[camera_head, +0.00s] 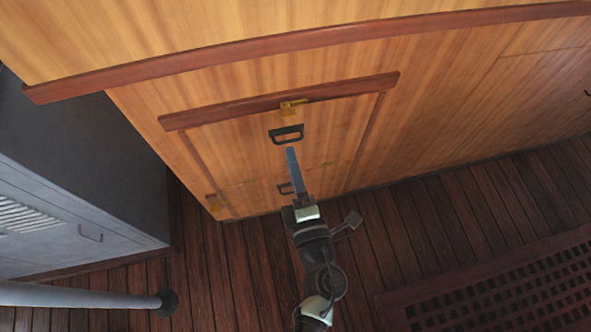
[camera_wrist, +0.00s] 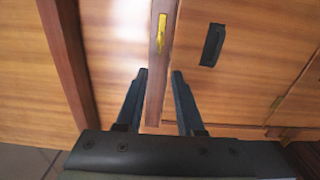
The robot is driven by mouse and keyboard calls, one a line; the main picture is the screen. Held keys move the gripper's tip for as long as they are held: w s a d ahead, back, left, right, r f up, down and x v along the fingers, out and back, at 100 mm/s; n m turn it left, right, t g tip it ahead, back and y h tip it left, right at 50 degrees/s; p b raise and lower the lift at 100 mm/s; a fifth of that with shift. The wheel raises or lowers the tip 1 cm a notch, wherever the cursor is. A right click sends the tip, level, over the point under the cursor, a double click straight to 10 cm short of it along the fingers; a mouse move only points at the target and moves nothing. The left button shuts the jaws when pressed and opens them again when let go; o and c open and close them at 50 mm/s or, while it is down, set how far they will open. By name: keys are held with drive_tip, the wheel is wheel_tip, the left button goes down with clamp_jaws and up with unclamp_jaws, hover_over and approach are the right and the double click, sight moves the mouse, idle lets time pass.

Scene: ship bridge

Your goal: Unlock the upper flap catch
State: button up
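The upper flap (camera_head: 225,145) is a light wood panel under a dark red wooden rail in the head view. A brass catch (camera_head: 291,104) sits on the rail at the flap's top edge. It also shows in the wrist view (camera_wrist: 161,35), just beyond the fingertips and roughly in line with the gap between them. A black handle (camera_head: 286,137) is below the catch, and right of it in the wrist view (camera_wrist: 212,45). My gripper (camera_head: 291,151) appears just below the handle in the head view. In the wrist view its fingers (camera_wrist: 159,73) are apart and empty.
A lower panel has another black handle (camera_head: 285,188), partly hidden by my gripper. A grey cabinet (camera_head: 80,170) stands at left, above a pale pole (camera_head: 80,297). A dark floor grating (camera_head: 500,290) lies at lower right.

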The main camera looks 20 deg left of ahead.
drive_tip(key=shift+v, duration=1.2)
